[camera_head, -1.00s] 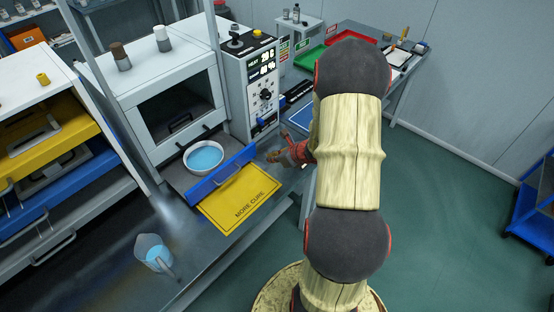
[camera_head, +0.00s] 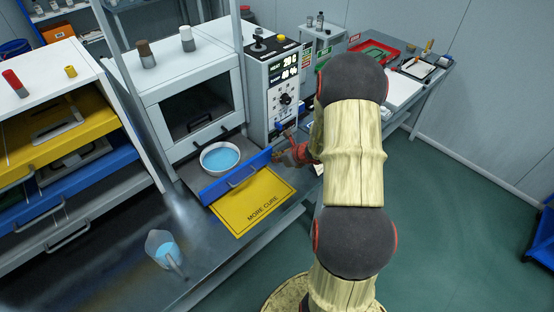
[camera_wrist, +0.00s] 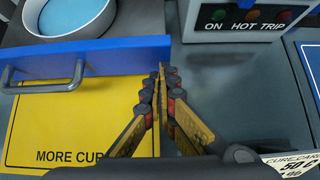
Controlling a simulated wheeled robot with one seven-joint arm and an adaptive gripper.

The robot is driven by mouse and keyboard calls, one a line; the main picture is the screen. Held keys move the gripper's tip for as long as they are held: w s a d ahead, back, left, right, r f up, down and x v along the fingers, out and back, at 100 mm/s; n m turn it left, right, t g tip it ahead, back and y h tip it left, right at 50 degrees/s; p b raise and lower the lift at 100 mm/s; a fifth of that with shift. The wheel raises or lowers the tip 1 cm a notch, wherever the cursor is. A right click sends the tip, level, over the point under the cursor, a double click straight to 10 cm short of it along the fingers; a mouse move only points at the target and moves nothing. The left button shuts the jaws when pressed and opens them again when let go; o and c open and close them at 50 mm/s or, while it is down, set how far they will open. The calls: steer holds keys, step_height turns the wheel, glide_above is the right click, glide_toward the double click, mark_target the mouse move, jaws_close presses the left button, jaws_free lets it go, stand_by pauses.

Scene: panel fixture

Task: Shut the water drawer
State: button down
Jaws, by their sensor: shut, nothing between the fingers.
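The water drawer stands pulled out at the base of the white cabinet, with a blue front panel (camera_head: 225,184) and a grey bar handle. A white bowl of blue water (camera_head: 220,158) sits in it, behind the front. In the wrist view the blue front (camera_wrist: 110,58) spans the left half, with part of the bowl (camera_wrist: 72,15) beyond it. My gripper (camera_head: 280,158) is at the right end of the front. In the wrist view my gripper's fingertips (camera_wrist: 162,70) are together and empty, overlapping the panel's right end. Whether they touch it I cannot tell.
A yellow "MORE CURE" sheet (camera_head: 252,203) lies before the drawer. A beaker of blue water (camera_head: 165,250) stands on the bench at front left. A control box (camera_head: 272,85) stands right of the cabinet. Other drawers (camera_head: 60,165) stick out at left.

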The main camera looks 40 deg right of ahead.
mark_target(251, 144)
steer(key=w, duration=1.1)
steer(key=w+p, duration=0.1)
steer(key=w, duration=0.4)
steer(key=shift+w+a, duration=0.15)
steer(key=shift+a, duration=0.15)
